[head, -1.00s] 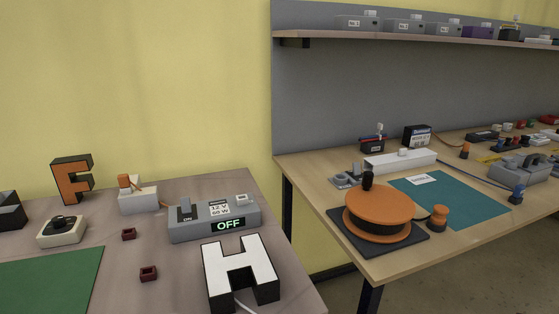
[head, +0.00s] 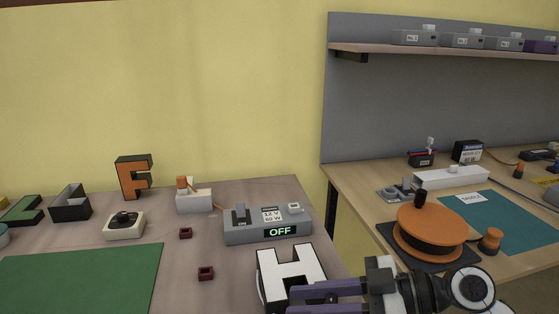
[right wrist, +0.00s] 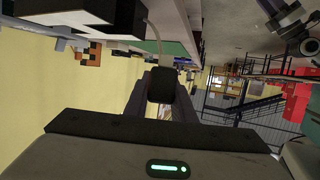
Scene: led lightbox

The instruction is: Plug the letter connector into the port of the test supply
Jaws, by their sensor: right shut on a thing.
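The test supply (head: 268,227) is a grey box with a dark switch, a 12 V 60 W label and a display reading OFF. A small white block (head: 294,208), which looks like its port, sits at its right top. The white letter H (head: 290,268) with black sides stands in front of it. My right gripper (head: 290,299) has purple fingers and crosses the letter's lower part. In the right wrist view it is shut on a small dark piece (right wrist: 161,84), apparently the letter connector, with a thin pale cable (right wrist: 156,38) above it. My left gripper is not in view.
A green mat (head: 80,280), a cream switch box (head: 124,225), small dark red blocks (head: 206,273) and an orange letter F (head: 134,178) are on the left table. A gap separates it from the right bench, which holds an orange spool (head: 430,232).

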